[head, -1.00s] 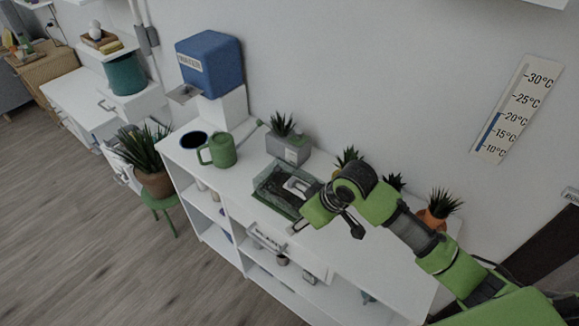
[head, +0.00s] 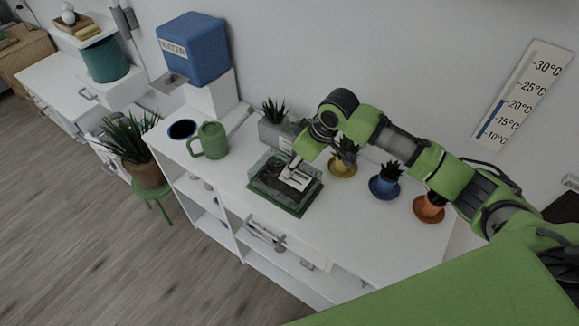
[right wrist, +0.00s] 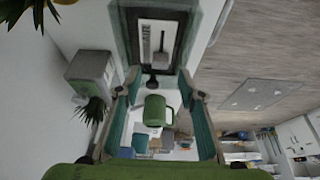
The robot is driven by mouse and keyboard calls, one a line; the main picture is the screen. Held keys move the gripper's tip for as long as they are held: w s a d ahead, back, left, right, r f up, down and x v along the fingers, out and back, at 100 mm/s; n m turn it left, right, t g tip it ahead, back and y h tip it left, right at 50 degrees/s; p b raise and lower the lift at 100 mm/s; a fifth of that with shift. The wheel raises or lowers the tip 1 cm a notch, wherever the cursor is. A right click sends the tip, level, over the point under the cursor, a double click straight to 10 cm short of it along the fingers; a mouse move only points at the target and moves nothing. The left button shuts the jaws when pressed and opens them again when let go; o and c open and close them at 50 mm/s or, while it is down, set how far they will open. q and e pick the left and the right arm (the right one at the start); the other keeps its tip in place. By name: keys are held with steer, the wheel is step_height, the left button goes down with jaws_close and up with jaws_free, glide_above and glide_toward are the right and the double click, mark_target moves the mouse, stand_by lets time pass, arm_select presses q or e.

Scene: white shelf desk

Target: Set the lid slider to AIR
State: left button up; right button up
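A low clear box with a dark green base (head: 292,209) stands on the white desk, with a light grey and white piece on its lid. In the right wrist view the lid (right wrist: 126,35) shows as a dark frame around a white strip and a grey slider (right wrist: 161,57). The AIR marking cannot be read, so the slider's setting cannot be told. My right gripper (head: 292,172) is at the lid in the head view. Its two fingers are spread in the right wrist view (right wrist: 158,82), with a small dark knob between their tips; contact is unclear. My left gripper is out of view.
A grey planter (head: 276,134) stands close behind the box. A green mug (head: 210,141) is to its left, near a blue water dispenser (head: 193,50). Yellow (head: 342,168), blue (head: 384,187) and orange (head: 429,208) potted plants line the back right. The desk's front right is clear.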

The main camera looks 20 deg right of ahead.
steer(key=shift+x, duration=2.5)
steer(key=shift+p, duration=0.3)
jaws_close()
